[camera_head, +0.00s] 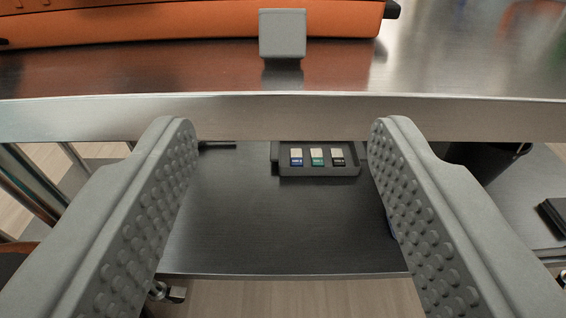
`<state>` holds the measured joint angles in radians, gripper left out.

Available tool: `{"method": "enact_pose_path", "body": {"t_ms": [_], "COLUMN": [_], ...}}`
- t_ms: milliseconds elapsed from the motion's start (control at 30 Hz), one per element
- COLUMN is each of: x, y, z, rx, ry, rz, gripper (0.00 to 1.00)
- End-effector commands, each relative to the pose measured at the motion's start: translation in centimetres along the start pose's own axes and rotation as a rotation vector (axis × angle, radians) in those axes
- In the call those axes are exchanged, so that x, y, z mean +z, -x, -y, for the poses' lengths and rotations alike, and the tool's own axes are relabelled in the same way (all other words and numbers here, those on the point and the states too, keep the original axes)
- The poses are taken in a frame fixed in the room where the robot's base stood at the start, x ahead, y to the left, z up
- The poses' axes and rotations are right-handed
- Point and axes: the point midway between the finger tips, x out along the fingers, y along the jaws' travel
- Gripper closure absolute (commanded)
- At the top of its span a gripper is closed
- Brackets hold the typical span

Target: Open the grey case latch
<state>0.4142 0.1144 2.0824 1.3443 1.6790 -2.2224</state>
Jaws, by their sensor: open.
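An orange case (170,25) lies on the steel tabletop at the top of the view, cut off by the upper edge. A grey block-shaped latch (283,34) sits at its near side, toward the right part of the case. My gripper (281,135) is open, its two grey studded fingers wide apart at left and right. Nothing is between the fingers. They point toward the table's front edge, and the latch lies beyond their tips, roughly centred between them. Most of the case's upper part is out of view.
The steel table (450,65) has a thick front edge crossing the view. A dark lower shelf (270,230) holds a small black tray (318,170) with three coloured cards. A dark container (487,160) stands lower right. The tabletop right of the case is clear.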

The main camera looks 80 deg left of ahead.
Motion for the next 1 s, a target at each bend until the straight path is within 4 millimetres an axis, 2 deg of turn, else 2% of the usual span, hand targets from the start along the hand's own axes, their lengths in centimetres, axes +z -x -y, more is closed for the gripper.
{"method": "enact_pose_path", "body": {"t_ms": [100, 333, 833, 1000], "x": [0.0, 0.0, 0.0, -0.1], "y": [2.0, 4.2, 4.5, 4.1], "z": [-0.1, 0.0, 0.0, 0.4], "rx": [0.003, 0.002, 0.000, 0.002], "ry": [-0.001, -0.001, 0.000, -0.018], "rz": [0.000, -0.001, 0.000, 0.028], "gripper": [0.45, 0.45, 0.45, 0.45]}}
